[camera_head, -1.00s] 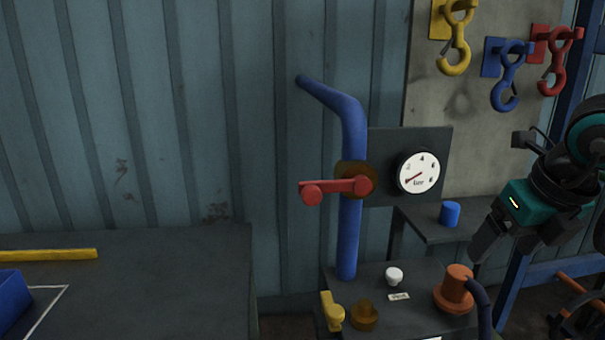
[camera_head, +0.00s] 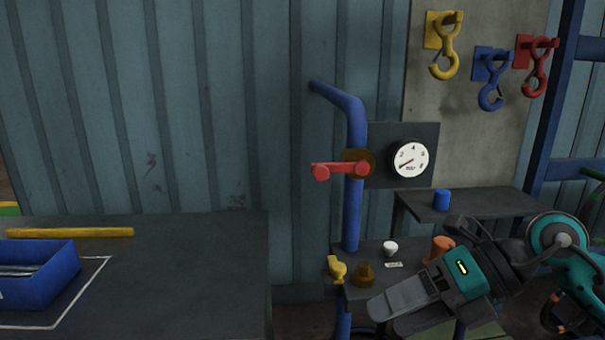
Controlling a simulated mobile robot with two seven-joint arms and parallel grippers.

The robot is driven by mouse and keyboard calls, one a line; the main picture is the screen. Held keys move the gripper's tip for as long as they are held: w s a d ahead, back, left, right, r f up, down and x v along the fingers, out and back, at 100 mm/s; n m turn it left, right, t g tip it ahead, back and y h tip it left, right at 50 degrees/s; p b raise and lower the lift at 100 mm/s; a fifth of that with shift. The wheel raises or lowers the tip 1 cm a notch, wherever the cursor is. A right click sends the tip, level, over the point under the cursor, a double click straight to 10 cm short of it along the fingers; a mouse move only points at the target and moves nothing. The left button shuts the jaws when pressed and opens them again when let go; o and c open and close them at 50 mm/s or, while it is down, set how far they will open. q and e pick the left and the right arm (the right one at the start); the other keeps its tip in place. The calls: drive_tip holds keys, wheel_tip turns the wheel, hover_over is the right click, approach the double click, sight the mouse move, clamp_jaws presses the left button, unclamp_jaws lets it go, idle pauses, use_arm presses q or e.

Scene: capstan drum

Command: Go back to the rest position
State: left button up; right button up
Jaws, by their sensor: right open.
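My right gripper (camera_head: 398,314) shows at the lower right, open and empty, its fingers pointing left and down. It appears in front of the small dark table (camera_head: 360,285) and partly covers it and the orange fitting (camera_head: 440,246). The red valve handle (camera_head: 338,170) lies nearly level on the blue pipe (camera_head: 353,215), up and left of the gripper and apart from it. The round gauge (camera_head: 409,159) is right of the handle. My left gripper is not in view.
A white knob (camera_head: 390,248), a yellow part (camera_head: 337,269) and a brown fitting (camera_head: 364,274) stand near the gripper. A blue cup (camera_head: 441,200) sits on a rear table. A blue bin (camera_head: 38,276) and a yellow bar (camera_head: 70,232) lie on the left table. Hooks (camera_head: 490,80) hang upper right.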

drive_tip(key=a+r+m+t+y, duration=0.2)
drive_tip(key=a+m+t+y, duration=0.2)
drive_tip(key=a+m+y, duration=0.4)
drive_tip(key=d+f+m+t+h, duration=0.65)
drive_tip(key=f+m, duration=0.35)
drive_tip(key=m, duration=0.2)
drive_tip(key=d+f+m+t+h, duration=0.5)
drive_tip(key=f+m+h, duration=0.3)
drive_tip(key=f+m, duration=0.3)
drive_tip(key=s+d+f+m+g+h, duration=0.1)
drive_tip(key=s+f+m+g+h, duration=0.1)
drive_tip(key=s+f+m+g, duration=0.3)
drive_tip(key=s+f+m, duration=0.1)
drive_tip(key=s+f, duration=0.3)
drive_tip(key=f, duration=0.3)
drive_tip(key=shift+s+g+p, duration=0.2)
drive_tip(key=shift+g+p, duration=0.15)
